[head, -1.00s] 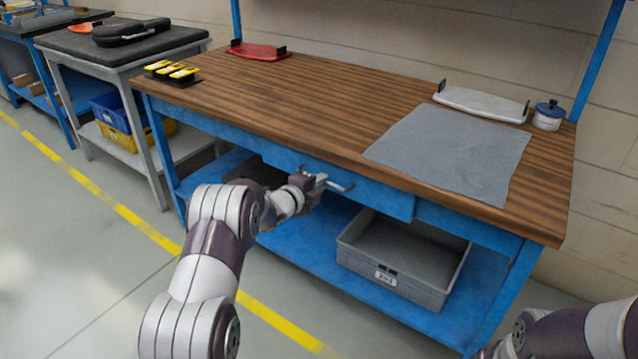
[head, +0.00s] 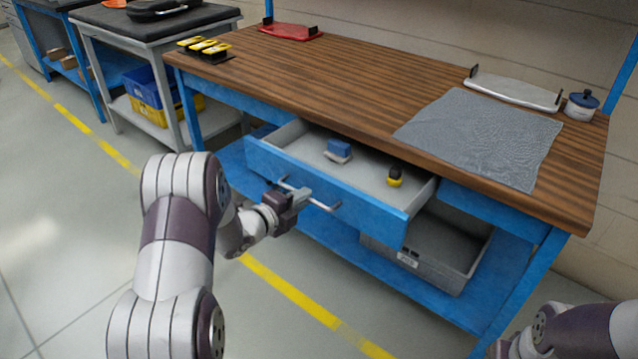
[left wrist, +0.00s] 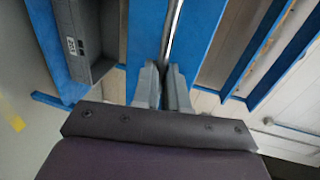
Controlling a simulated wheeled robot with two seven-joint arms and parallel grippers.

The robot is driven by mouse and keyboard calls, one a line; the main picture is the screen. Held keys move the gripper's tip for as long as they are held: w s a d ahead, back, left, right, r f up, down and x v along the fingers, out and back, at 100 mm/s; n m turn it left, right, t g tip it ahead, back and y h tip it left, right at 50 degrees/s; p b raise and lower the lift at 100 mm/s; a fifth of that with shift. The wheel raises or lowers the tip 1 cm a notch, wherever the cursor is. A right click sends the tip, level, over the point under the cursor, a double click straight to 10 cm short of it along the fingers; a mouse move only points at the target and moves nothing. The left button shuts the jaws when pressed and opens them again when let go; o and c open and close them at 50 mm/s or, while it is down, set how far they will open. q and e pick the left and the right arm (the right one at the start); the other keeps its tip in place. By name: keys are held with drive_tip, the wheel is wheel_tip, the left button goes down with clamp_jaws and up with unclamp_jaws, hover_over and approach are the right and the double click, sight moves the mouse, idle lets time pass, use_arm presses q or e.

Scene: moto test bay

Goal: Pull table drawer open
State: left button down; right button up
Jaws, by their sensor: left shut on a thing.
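The blue table drawer (head: 330,185) stands well out from under the wooden-topped table (head: 330,85). Inside it lie a blue and grey block (head: 339,149) and a small yellow and black item (head: 395,177). My left gripper (head: 290,198) is at the drawer front, shut on the metal bar handle (head: 322,205). In the left wrist view the gripper's two fingers (left wrist: 162,88) close on the handle bar (left wrist: 172,35). My right arm shows at the lower right of the head view, but its gripper is out of view.
A grey bin (head: 425,255) stands on the blue lower shelf, partly behind the drawer. A grey mat (head: 480,135), white tray (head: 513,89), blue-lidded pot (head: 581,105), red tray (head: 290,31) and yellow-topped items (head: 204,48) lie on the table. Floor at the left is clear.

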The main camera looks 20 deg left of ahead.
use_arm(q)
drive_tip(key=shift+f+v, duration=0.2)
drive_tip(key=shift+v, duration=0.7)
drive_tip(key=shift+f+v, duration=0.2)
drive_tip(key=shift+v, duration=0.75)
drive_tip(key=shift+f+v, duration=0.2)
drive_tip(key=shift+v, duration=0.7)
drive_tip(key=shift+s, duration=0.15)
drive_tip(key=c, duration=1.2)
unclamp_jaws()
drive_tip(key=shift+o, duration=0.2)
drive_tip(key=p+v, duration=0.2)
drive_tip(key=v, duration=1)
drive_tip(key=shift+s+p, duration=0.3)
drive_tip(key=shift+s, duration=0.05)
drive_tip(key=shift+a, duration=0.15)
